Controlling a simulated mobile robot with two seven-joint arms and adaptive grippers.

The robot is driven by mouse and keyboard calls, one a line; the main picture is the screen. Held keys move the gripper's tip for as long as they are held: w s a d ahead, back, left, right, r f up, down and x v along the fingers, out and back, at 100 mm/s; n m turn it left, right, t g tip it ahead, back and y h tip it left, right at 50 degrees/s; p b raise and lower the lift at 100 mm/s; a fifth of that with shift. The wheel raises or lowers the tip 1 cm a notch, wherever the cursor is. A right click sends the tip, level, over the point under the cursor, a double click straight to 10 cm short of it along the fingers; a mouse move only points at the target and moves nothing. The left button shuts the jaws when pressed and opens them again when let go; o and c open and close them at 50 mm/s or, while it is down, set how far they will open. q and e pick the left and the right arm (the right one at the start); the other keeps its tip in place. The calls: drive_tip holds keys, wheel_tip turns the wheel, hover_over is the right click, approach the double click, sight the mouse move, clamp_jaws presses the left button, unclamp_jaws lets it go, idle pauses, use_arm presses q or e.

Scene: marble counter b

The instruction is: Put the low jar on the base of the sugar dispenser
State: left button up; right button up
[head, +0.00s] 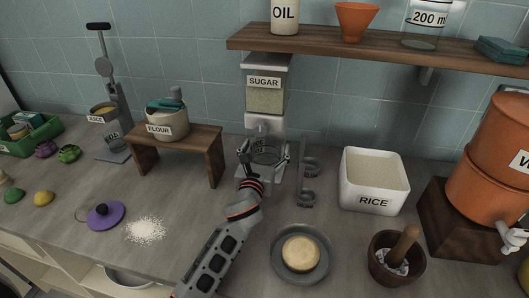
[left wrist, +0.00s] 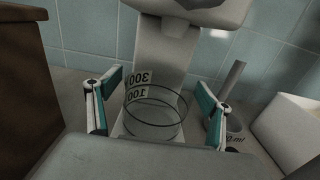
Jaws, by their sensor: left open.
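The sugar dispenser (head: 265,95) is fixed at the back wall, with a clear sugar-filled hopper above a spout. Its spout and column also show in the left wrist view (left wrist: 165,55). The low jar (left wrist: 155,118) is clear glass with 100 and 300 marks; it stands upright on the dispenser's pale base (left wrist: 122,133), below the spout. In the head view the jar (head: 266,153) is partly behind my gripper. My left gripper (head: 264,158) is open, its fingers on either side of the jar with visible gaps in the left wrist view (left wrist: 155,110). My right gripper is not in view.
A wooden stand (head: 180,138) with the flour jar (head: 167,122) is to the left. Measuring cups (head: 307,180) and the white rice bin (head: 374,180) are to the right. A plate (head: 301,277) and mortar (head: 391,270) are near the front. A shelf (head: 400,49) overhangs.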

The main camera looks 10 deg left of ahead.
use_arm(q)
drive_tip(key=s, duration=1.2)
drive_tip(key=shift+r, duration=0.15)
